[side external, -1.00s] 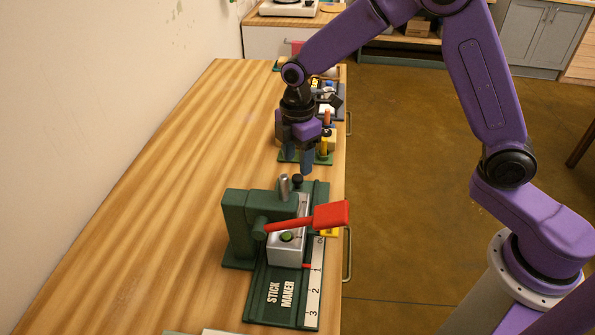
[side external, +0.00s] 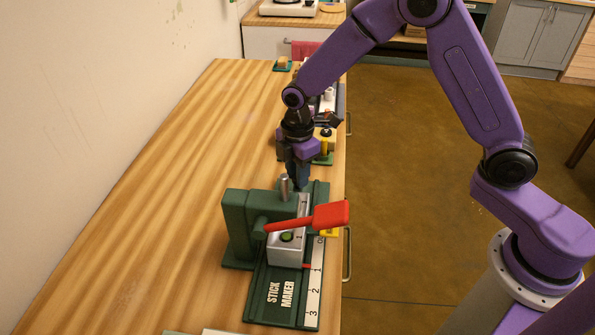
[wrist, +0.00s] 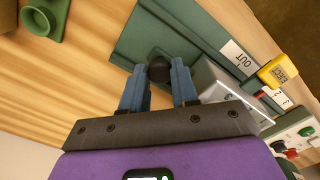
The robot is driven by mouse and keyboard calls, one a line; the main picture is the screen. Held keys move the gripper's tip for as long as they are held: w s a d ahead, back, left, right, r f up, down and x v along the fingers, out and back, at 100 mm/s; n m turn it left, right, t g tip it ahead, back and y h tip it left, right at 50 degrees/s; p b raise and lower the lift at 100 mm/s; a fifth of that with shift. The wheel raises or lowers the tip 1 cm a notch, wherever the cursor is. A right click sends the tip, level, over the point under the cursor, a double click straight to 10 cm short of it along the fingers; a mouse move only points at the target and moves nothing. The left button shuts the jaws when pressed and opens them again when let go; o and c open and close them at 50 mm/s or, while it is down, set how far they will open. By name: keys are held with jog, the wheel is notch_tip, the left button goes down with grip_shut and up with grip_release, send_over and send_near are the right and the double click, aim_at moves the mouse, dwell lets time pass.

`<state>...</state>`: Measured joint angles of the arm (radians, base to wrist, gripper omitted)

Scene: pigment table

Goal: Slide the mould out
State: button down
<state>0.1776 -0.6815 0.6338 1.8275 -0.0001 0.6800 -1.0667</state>
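The green stick maker (side external: 258,300) stands on the bench with the silver mould block (side external: 286,252) on its bed, beside a 0–3 scale (side external: 314,290). A red lever (side external: 335,214) reaches across above the block. My gripper (side external: 299,184) is at the machine's far end, pointing down. In the wrist view, its blue fingers (wrist: 158,76) are apart, one on each side of a black knob (wrist: 159,68). I cannot tell whether they touch it. The silver block (wrist: 212,80) lies just right of the fingers there. The knob is hidden in the side view.
A yellow timer (wrist: 278,71) sits at the machine's right edge, near an "OUT" label (wrist: 238,57). Other pieces of equipment stand along the bench behind my gripper. The wooden bench (side external: 160,220) left of the machine is clear.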

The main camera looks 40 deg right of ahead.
jog(key=w+d, duration=0.6)
jog(key=shift+d, duration=0.1)
jog(key=c, duration=0.9)
grip_release()
jog(key=shift+w, duration=0.1)
jog(key=shift+o, duration=0.2)
jog(key=shift+r, duration=0.1)
notch_tip(320, 180, up, 17)
jog(key=shift+r, duration=0.15)
